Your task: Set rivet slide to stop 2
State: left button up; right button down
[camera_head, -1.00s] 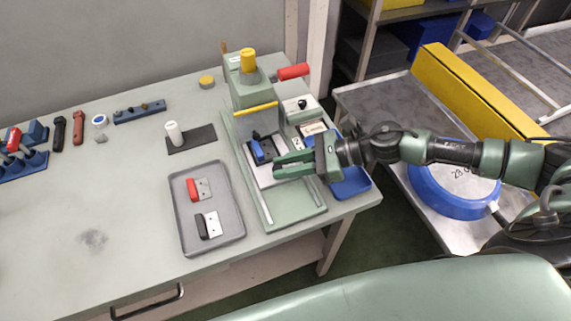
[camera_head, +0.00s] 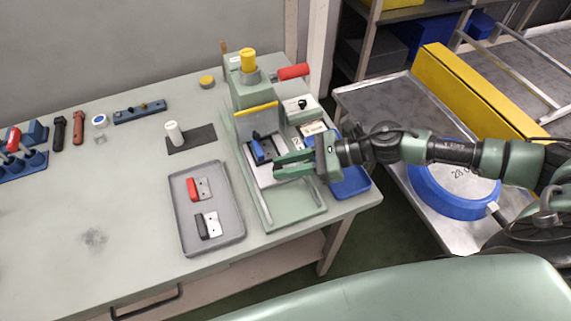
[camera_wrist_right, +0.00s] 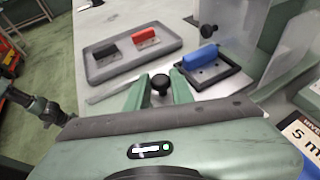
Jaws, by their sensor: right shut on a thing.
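The green rivet press (camera_head: 250,92) stands at the right end of the bench, with a yellow-topped column and a red handle. Its slide (camera_head: 266,174) is a pale plate on rails, carrying a dark nest with a blue-handled part (camera_head: 260,150). In the right wrist view the blue-handled part (camera_wrist_right: 201,56) sits in its black nest just beyond the fingers. My right gripper (camera_head: 280,165) reaches in from the right over the slide. In the right wrist view its fingers (camera_wrist_right: 160,84) are shut on a black knob (camera_wrist_right: 160,80). Stop marks are not readable. My left gripper is out of view.
A grey tray (camera_head: 235,230) with a red-handled part (camera_head: 194,188) and a black-handled part (camera_head: 203,226) lies left of the press. A blue bin (camera_head: 352,182) is to the right. A clear guard (camera_head: 257,124) hangs above the slide. The bench's left front is clear.

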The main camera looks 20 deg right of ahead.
aim_at(279, 152)
jog(key=w+b, duration=0.1)
jog(key=w, duration=0.3)
jog(key=shift+w, duration=0.25)
jog(key=c, duration=1.3)
grip_release()
jog(key=shift+s, duration=0.15)
jog(key=b+v, duration=0.2)
jog(key=v, duration=0.4)
jog(key=shift+s+d+b, duration=0.15)
jog(key=shift+d+b, duration=0.2)
jog(key=shift+s+d+r, duration=0.15)
jog(key=shift+d+r, duration=0.2)
jog(key=shift+d, duration=0.05)
